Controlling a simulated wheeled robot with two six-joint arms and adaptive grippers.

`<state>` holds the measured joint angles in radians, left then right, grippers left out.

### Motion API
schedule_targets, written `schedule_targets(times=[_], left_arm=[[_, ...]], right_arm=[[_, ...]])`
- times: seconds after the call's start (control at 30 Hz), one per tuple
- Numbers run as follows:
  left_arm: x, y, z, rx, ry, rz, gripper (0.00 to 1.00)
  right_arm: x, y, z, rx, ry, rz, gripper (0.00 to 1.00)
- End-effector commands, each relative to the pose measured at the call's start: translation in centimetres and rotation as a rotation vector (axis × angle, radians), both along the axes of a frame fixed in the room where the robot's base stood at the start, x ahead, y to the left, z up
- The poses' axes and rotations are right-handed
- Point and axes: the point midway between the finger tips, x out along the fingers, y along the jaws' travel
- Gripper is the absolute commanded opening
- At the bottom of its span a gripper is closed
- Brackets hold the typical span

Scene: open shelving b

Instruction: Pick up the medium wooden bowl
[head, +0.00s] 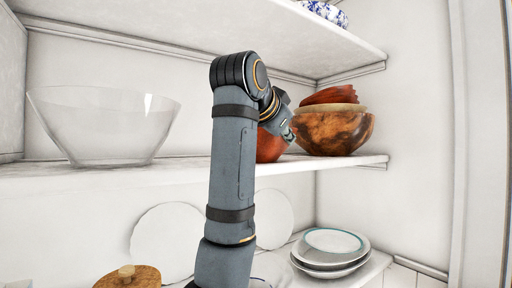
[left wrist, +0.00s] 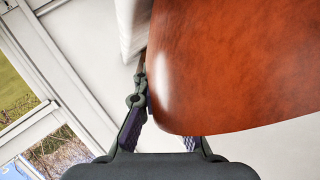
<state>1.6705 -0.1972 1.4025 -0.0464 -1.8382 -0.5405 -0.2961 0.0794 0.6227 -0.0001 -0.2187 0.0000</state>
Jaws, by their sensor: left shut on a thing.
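A smooth reddish-brown wooden bowl (head: 268,147), which I take as the medium wooden bowl, is on the middle shelf or just over it. My arm hides much of it in the head view, so I cannot tell if it touches the shelf. It fills the upper right of the left wrist view (left wrist: 230,65). My left gripper (head: 288,132) is shut on this bowl. In the left wrist view one finger shows at the bowl's left edge and the other is mostly hidden behind the bowl. My right gripper is not in view.
A stack of wooden bowls (head: 335,132) stands close on the right. A large glass bowl (head: 100,125) stands on the left of the middle shelf (head: 120,176). The upper shelf (head: 200,28) overhangs. Plates (head: 330,262) and a wooden lid (head: 130,280) are below.

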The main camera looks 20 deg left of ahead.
Motion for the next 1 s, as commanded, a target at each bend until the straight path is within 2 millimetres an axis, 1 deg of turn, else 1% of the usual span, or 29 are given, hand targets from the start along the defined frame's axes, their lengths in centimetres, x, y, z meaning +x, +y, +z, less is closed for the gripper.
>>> schedule_targets(times=[0.27, 0.37, 0.47, 0.57, 0.67, 0.8, 0.87, 0.9, 1.0], left_arm=[[0.0, 0.0, 0.2, 0.001, -0.002, -0.001, 0.0], [0.0, 0.0, 0.5, 0.001, -0.003, 0.0, 0.0], [-0.1, 0.1, 1.4, 0.001, -0.003, 0.003, 0.0], [-0.1, 0.1, 2.9, 0.001, -0.004, 0.001, 0.0], [-2.3, -0.5, 5.5, 0.002, -0.01, 0.0, 0.0], [-5.3, -1.3, 9.4, 0.002, -0.007, 0.0, 0.0], [-7.0, -1.9, 9.7, 0.001, -0.007, -0.001, 0.0], [-8.1, -2.1, 10.2, 0.001, -0.007, 0.0, 0.0], [-10.4, -2.7, 11.5, 0.001, -0.005, 0.0, 0.0]], right_arm=[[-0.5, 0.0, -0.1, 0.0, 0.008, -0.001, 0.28], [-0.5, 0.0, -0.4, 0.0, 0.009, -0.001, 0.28], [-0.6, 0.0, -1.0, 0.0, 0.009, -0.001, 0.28], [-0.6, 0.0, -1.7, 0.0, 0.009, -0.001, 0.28], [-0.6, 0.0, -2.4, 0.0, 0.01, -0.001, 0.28], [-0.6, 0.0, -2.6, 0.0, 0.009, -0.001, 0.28], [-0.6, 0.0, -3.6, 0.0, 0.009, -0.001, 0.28], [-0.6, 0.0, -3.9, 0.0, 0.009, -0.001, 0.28], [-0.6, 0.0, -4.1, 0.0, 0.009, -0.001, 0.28]])
